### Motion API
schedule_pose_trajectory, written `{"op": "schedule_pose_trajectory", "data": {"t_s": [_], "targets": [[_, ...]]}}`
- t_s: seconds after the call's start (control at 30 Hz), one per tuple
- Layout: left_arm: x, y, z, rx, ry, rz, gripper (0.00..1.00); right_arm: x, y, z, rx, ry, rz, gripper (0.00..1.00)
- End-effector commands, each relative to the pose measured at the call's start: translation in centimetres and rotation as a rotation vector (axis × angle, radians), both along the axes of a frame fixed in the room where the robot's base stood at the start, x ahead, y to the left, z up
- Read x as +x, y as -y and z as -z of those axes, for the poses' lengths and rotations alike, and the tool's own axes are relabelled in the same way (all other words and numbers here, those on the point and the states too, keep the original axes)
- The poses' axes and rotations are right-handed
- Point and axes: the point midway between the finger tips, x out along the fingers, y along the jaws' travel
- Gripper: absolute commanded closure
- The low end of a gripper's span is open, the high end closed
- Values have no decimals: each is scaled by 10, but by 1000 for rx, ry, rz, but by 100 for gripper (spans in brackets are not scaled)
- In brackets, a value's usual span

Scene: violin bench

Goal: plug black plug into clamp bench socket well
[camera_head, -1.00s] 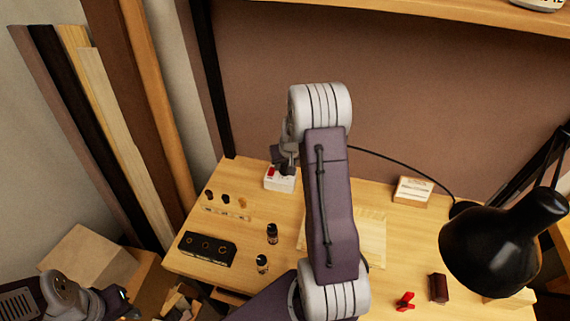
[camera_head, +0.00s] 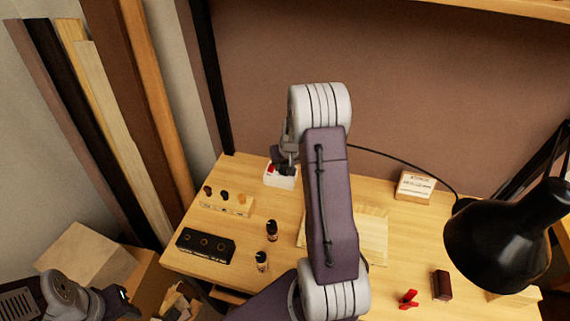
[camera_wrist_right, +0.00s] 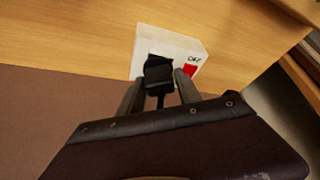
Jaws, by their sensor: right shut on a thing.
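The white socket box (camera_head: 283,183) with a red switch stands near the back left of the bench. It also shows in the right wrist view (camera_wrist_right: 178,42), with a dark well in its face. My right gripper (camera_head: 285,167) is at the box, its fingers shut on the black plug (camera_wrist_right: 158,76). The plug's front overlaps the dark well, and its cord runs back between the fingers. I cannot tell whether the plug is inside the well or just in front of it. My left gripper (camera_head: 122,300) is at the lower left, away from the bench; its jaws are unclear.
A black three-hole block (camera_head: 205,246), a small rack of pegs (camera_head: 225,207) and two small bottles (camera_head: 272,230) are left of my right arm. A wooden block (camera_head: 415,186), a red clamp (camera_head: 408,299), a dark red block (camera_head: 442,286) and a black lamp (camera_head: 505,240) are right.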

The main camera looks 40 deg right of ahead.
Motion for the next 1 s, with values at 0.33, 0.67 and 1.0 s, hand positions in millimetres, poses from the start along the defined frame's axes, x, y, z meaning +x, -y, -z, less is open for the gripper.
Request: {"op": "schedule_pose_trajectory", "data": {"t_s": [0.33,0.67,1.0], "targets": [[0,0,3,0,0,0,64,0,0,4,0,0,0,34],[0,0,2,0,0,0,64,-4,-1,-11,-1,3,0,34],[0,0,0,0,0,0,64,-29,-11,-73,-1,2,0,34]]}}
